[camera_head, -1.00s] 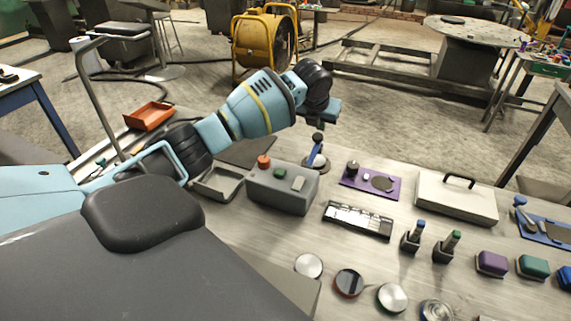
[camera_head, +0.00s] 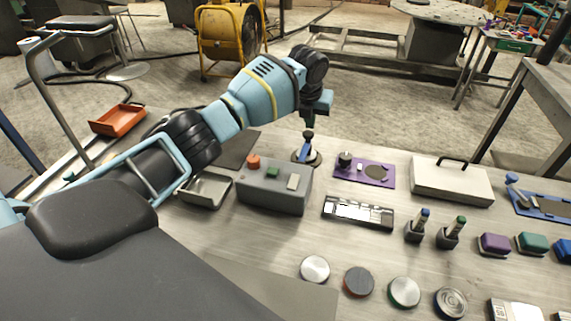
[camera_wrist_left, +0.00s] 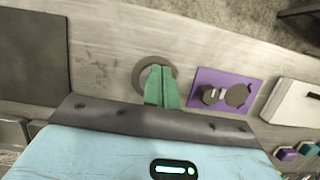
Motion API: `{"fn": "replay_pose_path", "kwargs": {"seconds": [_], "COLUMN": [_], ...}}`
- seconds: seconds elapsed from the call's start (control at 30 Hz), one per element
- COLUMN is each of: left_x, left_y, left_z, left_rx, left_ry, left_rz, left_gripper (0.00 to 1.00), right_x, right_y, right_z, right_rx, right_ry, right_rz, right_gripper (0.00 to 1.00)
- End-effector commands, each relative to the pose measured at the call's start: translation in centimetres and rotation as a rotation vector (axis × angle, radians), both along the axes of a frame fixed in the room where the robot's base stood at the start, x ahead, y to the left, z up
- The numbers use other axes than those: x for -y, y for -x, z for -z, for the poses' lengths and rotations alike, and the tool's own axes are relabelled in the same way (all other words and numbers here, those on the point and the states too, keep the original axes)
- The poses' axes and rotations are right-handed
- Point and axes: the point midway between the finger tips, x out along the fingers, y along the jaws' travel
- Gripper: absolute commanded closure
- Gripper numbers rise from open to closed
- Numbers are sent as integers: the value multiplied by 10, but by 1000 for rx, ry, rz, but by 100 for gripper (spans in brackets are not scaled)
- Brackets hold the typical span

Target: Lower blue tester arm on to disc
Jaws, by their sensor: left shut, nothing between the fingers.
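A small device with a raised blue arm (camera_head: 305,149) and a dark knob on top stands on a round grey disc-like base (camera_head: 316,160) behind the grey button box. The arm leans up from the base. My left gripper (camera_head: 320,119) is shut and empty, just above and to the right of the knob in the head view. In the left wrist view its green fingers (camera_wrist_left: 162,88) are together and cover part of the round base (camera_wrist_left: 141,74); the blue arm cannot be made out there. My right gripper is not in view.
The grey button box (camera_head: 273,190) and an open grey tray (camera_head: 205,191) stand in front. A purple plate (camera_head: 345,180) with a knob and dark disc lies to the right. A white case (camera_head: 452,186) and a blue plate (camera_head: 551,211) with a blue-knobbed lever are farther right.

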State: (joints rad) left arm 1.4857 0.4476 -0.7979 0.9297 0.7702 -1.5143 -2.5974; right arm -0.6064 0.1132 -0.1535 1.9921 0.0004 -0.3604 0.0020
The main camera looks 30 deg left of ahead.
Motion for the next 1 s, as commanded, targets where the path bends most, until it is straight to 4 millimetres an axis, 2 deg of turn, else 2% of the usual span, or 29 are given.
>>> {"fn": "replay_pose_path", "kwargs": {"seconds": [0.57, 0.67, 1.0], "left_x": [1, 2, 5], "left_y": [0, 1, 16], "left_z": [-1, -8, -58], "left_rx": [1, 4, 5], "left_ry": [0, 0, -1], "left_rz": [0, 1, 1], "left_gripper": [100, 100, 100], "right_x": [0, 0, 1], "right_y": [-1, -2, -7], "right_z": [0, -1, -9], "right_rx": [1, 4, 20], "right_ry": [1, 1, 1], "right_rz": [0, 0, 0], "right_gripper": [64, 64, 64]}}
